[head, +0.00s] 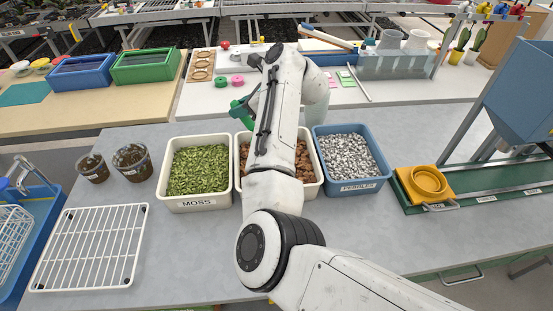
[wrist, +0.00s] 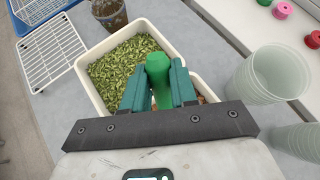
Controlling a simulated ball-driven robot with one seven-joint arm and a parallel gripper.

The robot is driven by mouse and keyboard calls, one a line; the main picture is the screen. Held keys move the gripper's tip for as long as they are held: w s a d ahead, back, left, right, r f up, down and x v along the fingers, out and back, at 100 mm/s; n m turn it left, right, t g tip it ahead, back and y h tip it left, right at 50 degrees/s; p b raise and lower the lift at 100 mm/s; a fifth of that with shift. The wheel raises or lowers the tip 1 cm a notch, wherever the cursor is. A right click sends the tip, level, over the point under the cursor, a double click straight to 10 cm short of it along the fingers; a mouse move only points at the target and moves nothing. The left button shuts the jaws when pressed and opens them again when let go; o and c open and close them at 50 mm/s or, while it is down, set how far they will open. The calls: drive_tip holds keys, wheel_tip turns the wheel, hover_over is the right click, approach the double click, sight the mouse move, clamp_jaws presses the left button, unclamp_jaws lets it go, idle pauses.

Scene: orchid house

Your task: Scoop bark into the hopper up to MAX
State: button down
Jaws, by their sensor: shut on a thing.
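The bark bin (head: 316,165) is a white tub in the middle of the bench, mostly hidden behind my arm. Brown bark (head: 304,164) shows at its sides. In the wrist view a strip of bark (wrist: 207,92) shows beside the jaws. My gripper (wrist: 160,78) has teal jaws shut on a green handle (wrist: 157,66), apparently the scoop's. The scoop's bowl and any load are hidden. In the head view only some green (head: 240,112) shows beyond the bin, left of my arm. The blue hopper (head: 518,85) stands at the right; its MAX mark cannot be seen.
A moss bin (head: 198,205) and a blue pebbles bin (head: 352,187) flank the bark bin. A yellow ring-shaped piece (head: 428,181) sits on the green rail below the hopper. Clear cups (wrist: 268,75) stand close right of the gripper. A white rack (head: 90,248) lies at left.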

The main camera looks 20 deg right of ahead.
drive_tip(key=shift+d+r, duration=0.1)
drive_tip(key=shift+s+d+r+t+y+p, duration=0.25)
drive_tip(key=shift+s+d+t+y+p, duration=0.1)
drive_tip(key=shift+s+t+y+p, duration=0.1)
idle(1.1)
drive_tip(key=shift+s+d+r, duration=0.2)
drive_tip(key=shift+d, duration=0.1)
drive_tip(key=shift+s+d, duration=0.1)
drive_tip(key=shift+s+d+r+t+y, duration=0.15)
drive_tip(key=shift+d+t+y, duration=0.1)
drive_tip(key=shift+t, duration=0.1)
drive_tip(key=shift+a, duration=0.1)
